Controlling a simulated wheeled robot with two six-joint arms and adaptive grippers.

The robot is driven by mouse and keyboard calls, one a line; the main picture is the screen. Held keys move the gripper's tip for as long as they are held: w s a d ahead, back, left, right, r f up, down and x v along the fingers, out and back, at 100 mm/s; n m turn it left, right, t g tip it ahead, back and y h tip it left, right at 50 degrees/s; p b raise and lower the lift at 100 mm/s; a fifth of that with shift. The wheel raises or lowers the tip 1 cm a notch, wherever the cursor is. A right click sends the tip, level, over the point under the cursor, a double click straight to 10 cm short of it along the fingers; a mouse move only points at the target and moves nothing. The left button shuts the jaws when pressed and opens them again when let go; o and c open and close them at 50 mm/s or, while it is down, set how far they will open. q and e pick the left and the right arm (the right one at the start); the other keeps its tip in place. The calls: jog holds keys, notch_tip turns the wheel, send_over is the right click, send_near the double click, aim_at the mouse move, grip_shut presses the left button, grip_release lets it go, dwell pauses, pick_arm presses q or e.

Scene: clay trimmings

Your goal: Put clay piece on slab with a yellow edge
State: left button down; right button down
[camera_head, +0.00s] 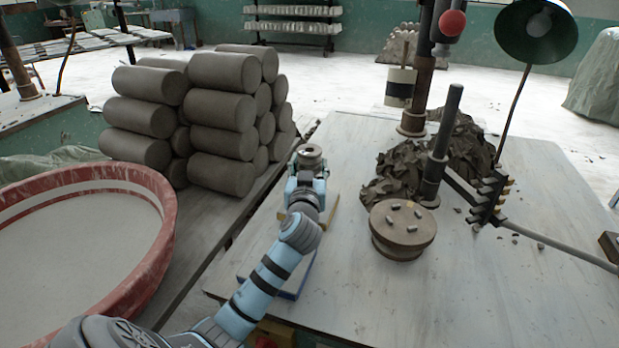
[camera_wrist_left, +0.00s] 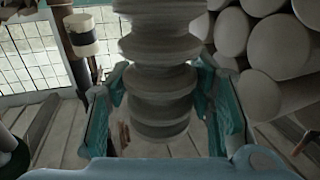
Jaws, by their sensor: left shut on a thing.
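My left gripper (camera_head: 306,180) reaches over the worktable from the near left and is shut on a grey ridged clay piece (camera_head: 308,154). In the left wrist view the clay piece (camera_wrist_left: 160,85) shows as stacked rounded discs between the two fingers. A slab with a yellow edge (camera_head: 330,212) lies on the table, mostly hidden behind my gripper and forearm. I cannot tell how high the clay piece is above the table. My right gripper is not in view.
A slab with a blue edge (camera_head: 302,281) lies nearer, partly under my left arm. A round turntable (camera_head: 402,224) with small bits stands right of it, before dark clay trimmings (camera_head: 455,145). Stacked clay cylinders (camera_head: 222,127) and a red-rimmed basin (camera_head: 160,235) stand left.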

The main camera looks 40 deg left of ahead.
pick_arm(q)
jog(key=shift+f, duration=0.65)
jog(key=c, duration=0.8)
grip_release()
jog(key=shift+o, duration=0.2)
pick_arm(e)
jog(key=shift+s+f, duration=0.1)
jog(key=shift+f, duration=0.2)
pick_arm(q)
jog(key=p+v, duration=0.1)
jog(key=v, duration=1.1)
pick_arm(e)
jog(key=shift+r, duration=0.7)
